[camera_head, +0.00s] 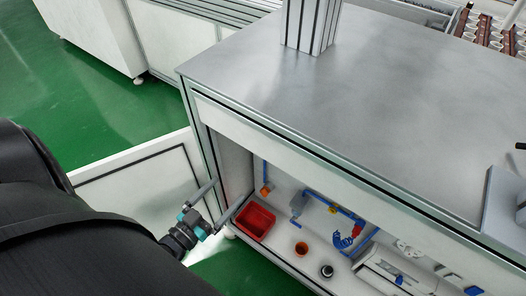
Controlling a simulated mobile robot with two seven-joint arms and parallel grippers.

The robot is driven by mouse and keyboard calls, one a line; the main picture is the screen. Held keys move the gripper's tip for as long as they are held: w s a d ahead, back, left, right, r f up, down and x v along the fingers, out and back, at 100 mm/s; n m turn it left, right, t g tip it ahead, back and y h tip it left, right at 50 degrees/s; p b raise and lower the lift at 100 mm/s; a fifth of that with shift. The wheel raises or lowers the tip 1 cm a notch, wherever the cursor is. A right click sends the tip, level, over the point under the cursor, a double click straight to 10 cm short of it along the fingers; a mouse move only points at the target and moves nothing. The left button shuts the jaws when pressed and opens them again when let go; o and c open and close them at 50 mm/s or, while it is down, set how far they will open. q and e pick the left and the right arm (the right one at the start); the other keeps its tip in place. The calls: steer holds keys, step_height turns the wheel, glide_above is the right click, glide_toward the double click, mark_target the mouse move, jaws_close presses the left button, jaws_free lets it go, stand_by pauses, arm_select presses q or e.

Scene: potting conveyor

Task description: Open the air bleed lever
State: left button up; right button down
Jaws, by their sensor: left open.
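The open cabinet under the metal bench holds blue air lines (320,200) on its back wall. A yellow fitting (332,210), a red part (358,230), an orange part (265,190) and a blue coiled hose (342,242) are on or near these lines. I cannot tell which small part is the air bleed lever. My left gripper (234,189) is open and empty at the left end of the cabinet opening, its fingers pointing up and right, near a red bin and apart from the air fittings. My right gripper is not in view.
The red bin (257,218), an orange cup (301,248) and a dark round cup (327,270) stand on the cabinet floor. The metal benchtop (340,110) overhangs the opening. An open white door panel (140,185) stands at the left. Green floor lies beyond.

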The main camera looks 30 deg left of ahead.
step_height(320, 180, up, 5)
steer(key=b, duration=0.3)
arm_select(q)
steer(key=w+d+b, duration=0.1)
steer(key=w, duration=1.3)
steer(key=shift+w, duration=0.2)
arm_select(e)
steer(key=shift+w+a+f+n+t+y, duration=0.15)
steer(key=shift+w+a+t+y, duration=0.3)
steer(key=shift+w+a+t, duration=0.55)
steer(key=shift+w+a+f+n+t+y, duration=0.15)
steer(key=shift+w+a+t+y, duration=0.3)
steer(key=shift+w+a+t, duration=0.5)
arm_select(q)
steer(key=shift+d, duration=0.1)
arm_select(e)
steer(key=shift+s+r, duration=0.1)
arm_select(q)
steer(key=shift+c, duration=0.2)
steer(key=c, duration=1.3)
